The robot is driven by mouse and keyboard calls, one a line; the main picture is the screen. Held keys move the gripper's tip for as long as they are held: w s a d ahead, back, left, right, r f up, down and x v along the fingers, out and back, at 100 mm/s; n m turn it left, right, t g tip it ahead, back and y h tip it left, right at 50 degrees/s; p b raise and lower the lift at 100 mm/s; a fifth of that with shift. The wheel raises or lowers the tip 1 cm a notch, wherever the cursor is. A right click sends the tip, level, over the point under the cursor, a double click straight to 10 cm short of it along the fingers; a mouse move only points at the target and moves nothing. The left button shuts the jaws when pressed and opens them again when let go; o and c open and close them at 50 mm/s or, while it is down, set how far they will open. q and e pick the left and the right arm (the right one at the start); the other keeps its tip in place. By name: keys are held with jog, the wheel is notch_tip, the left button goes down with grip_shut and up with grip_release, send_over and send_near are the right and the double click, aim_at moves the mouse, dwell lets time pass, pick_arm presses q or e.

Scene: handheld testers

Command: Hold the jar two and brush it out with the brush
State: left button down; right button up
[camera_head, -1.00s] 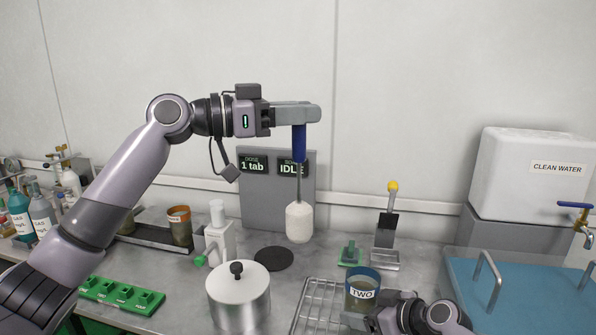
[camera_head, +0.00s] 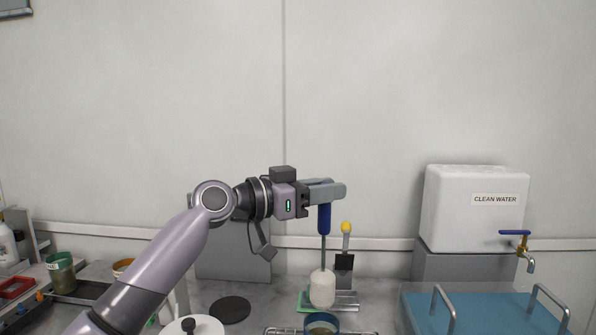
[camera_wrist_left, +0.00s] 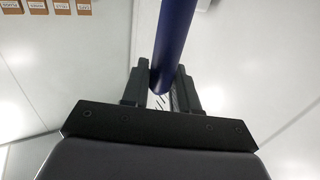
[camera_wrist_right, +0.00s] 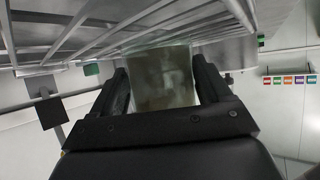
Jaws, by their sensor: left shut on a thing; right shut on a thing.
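The brush has a blue handle (camera_head: 324,218), a thin grey stem and a white head (camera_head: 322,289). My left gripper (camera_head: 327,191) is shut on the handle, and the brush hangs upright with its head down. The handle also shows between the fingers in the left wrist view (camera_wrist_left: 172,45). The jar two shows only its blue rim and dark mouth (camera_head: 322,324) at the bottom of the head view, just below the brush head; its label is out of sight. In the right wrist view my right gripper (camera_wrist_right: 165,90) is shut on the murky, greenish jar (camera_wrist_right: 162,75).
A wire rack (camera_wrist_right: 90,35) lies close to the jar. A yellow-tipped tool (camera_head: 346,240) stands behind the brush. The blue-topped basin (camera_head: 480,312) and clean water tank (camera_head: 475,210) with its tap are at right. A lidded pot (camera_head: 190,326) is left of the jar.

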aim_at(323, 269)
pick_arm(q)
jog(key=shift+d+f, duration=0.1)
dwell(0.3)
jog(key=shift+f, duration=7)
jog(key=shift+w, duration=0.35)
jog(key=shift+r, duration=0.1)
jog(key=shift+r, duration=2.4)
jog(key=shift+f, duration=2.5)
